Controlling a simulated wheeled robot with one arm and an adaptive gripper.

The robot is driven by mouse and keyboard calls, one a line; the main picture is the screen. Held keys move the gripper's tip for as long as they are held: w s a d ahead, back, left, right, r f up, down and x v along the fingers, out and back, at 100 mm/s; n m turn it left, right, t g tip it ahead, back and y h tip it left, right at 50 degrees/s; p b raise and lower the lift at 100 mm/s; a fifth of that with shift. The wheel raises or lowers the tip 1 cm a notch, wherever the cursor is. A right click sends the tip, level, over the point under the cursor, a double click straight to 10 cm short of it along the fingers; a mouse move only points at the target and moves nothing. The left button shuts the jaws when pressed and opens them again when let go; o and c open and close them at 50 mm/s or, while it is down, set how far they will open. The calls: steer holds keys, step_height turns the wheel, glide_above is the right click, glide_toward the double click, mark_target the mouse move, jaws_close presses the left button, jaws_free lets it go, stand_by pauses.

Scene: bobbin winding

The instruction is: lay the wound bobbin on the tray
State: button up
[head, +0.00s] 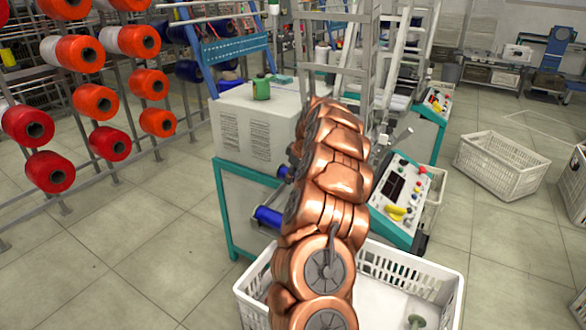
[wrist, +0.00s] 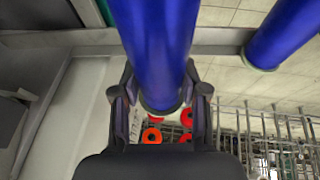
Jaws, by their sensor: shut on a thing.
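My gripper (wrist: 160,95) is shut on a blue wound bobbin (wrist: 158,45), with one finger on each side of it. The bobbin runs from the top edge to the middle of the wrist view. A second blue bobbin (wrist: 278,35) is to its right, apart from the fingers. In the head view my arm hides the gripper. Two blue bobbins show there beside the arm, an upper one (head: 284,172) and a lower one (head: 267,217), both partly covered. I cannot tell which is held. I cannot pick out a tray for certain.
A white slotted crate (head: 452,290) stands below my arm, with a small green-topped piece (head: 416,322) inside. The winding machine (head: 252,125) and its control panel (head: 398,195) stand behind. A rack of orange spools (head: 82,53) is at left. Floor between is clear.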

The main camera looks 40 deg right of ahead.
steer(key=shift+f+b, duration=1.2)
steer(key=shift+f, duration=1.55)
steer(key=o, duration=1.4)
steer(key=v, duration=1.2)
steer(key=shift+d, duration=0.1)
